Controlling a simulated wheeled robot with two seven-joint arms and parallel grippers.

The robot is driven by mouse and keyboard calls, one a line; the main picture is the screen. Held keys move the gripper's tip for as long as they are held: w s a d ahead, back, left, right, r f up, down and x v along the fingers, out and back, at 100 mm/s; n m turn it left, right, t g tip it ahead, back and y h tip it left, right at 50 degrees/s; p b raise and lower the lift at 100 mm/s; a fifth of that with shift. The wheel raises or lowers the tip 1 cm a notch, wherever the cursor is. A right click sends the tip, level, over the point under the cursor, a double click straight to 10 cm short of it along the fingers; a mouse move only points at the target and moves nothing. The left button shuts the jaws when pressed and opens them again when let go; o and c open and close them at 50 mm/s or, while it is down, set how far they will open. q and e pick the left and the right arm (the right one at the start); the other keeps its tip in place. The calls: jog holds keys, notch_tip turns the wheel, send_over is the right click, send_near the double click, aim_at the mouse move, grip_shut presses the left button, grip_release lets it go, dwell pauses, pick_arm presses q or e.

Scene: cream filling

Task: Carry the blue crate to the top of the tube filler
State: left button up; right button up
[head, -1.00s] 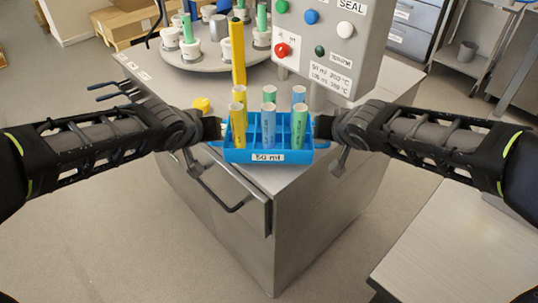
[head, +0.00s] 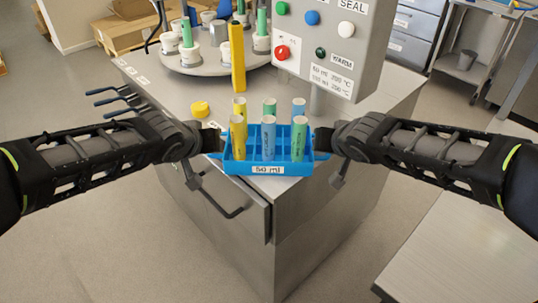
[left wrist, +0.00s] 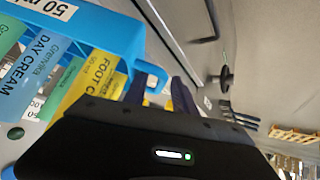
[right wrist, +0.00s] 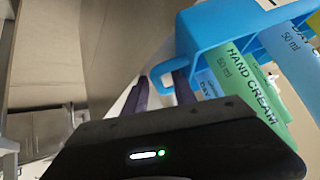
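The blue crate (head: 268,170), labelled 50 ml, is level over the front corner of the tube filler's steel top (head: 190,93). I cannot tell whether it touches the top. Several yellow, blue and green cream tubes (head: 268,142) stand upright in it. My left gripper (head: 214,140) is at its left handle, and my right gripper (head: 322,140) is at its right handle. In the left wrist view the fingers (left wrist: 160,88) sit either side of the blue handle (left wrist: 151,73). In the right wrist view the fingers (right wrist: 160,82) also straddle a handle and look closed on it.
A yellow cap (head: 200,109) and an upright yellow bar (head: 238,60) stand behind the crate. Further back are a carousel (head: 212,62) with tubes in holders and a grey control box (head: 325,40) with buttons. A pale table (head: 460,250) is at the lower right.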

pick_arm(q)
jog(key=v, duration=1.1)
jog(key=shift+s+a+r, duration=0.1)
jog(key=shift+s+r, duration=0.05)
pick_arm(e)
jog(key=shift+s+r, duration=0.1)
jog(key=v, duration=1.1)
jog(key=shift+s+r, duration=0.2)
jog(key=shift+s, duration=0.1)
